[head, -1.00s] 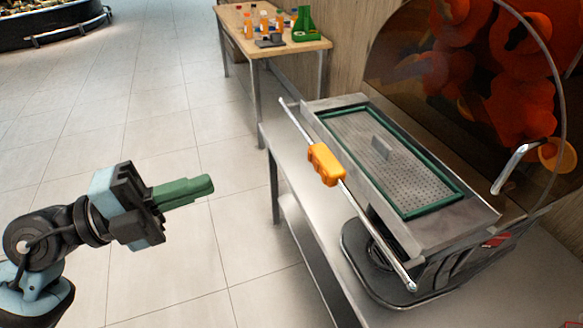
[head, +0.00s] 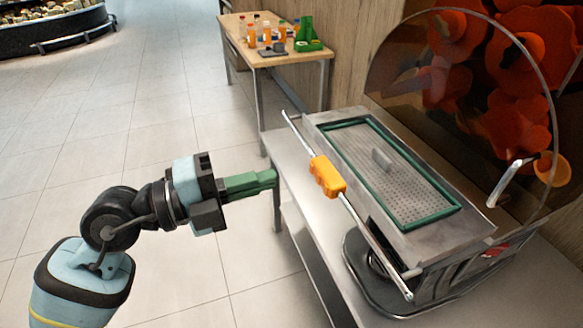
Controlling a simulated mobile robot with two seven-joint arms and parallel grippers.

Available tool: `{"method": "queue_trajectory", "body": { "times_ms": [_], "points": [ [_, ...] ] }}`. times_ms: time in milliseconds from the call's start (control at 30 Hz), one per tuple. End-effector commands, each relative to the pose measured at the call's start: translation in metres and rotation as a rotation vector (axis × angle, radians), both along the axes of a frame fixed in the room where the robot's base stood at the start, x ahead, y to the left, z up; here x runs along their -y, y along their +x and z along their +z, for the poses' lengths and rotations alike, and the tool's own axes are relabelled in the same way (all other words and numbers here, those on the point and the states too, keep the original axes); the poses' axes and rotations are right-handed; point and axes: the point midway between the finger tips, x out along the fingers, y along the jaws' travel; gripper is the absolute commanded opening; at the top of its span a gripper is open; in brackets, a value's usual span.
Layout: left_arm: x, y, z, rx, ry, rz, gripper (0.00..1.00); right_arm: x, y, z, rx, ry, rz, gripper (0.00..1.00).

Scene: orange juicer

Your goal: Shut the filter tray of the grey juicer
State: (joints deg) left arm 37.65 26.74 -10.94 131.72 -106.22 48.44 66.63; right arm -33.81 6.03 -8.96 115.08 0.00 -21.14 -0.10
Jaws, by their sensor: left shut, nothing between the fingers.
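The grey juicer (head: 440,252) stands on a metal table at the right. Its filter tray (head: 385,172), a perforated plate with a green rim and a small grey tab, sits in a grey drawer-like frame that extends out in front of the clear cover. A metal bar with an orange handle (head: 327,177) runs along the tray's front side. My left gripper (head: 274,178) has green fingers, is shut and empty, and is left of the orange handle with a gap between them in the picture. My right gripper is not in view.
The juicer's clear round cover (head: 408,72) has red parts behind it and a metal handle (head: 508,182). A wooden table (head: 262,57) with bottles and a green holder stands at the back. The tiled floor at left is open.

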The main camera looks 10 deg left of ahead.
Motion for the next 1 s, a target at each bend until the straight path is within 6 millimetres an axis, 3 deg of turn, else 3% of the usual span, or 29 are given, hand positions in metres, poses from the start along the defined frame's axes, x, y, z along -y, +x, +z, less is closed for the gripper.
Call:
{"method": "queue_trajectory", "body": {
  "times_ms": [300, 833, 1000],
  "points": [
    [0.039, 0.022, 0.001, 0.0, 0.0, -0.001, 0.0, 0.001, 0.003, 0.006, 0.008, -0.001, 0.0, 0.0],
    [0.047, 0.027, 0.0, -0.001, -0.001, 0.0, 0.0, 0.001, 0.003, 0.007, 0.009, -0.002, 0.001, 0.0],
    [0.061, 0.036, 0.004, -0.001, -0.005, 0.001, 0.0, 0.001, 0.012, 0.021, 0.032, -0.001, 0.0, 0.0]
  ]
}}
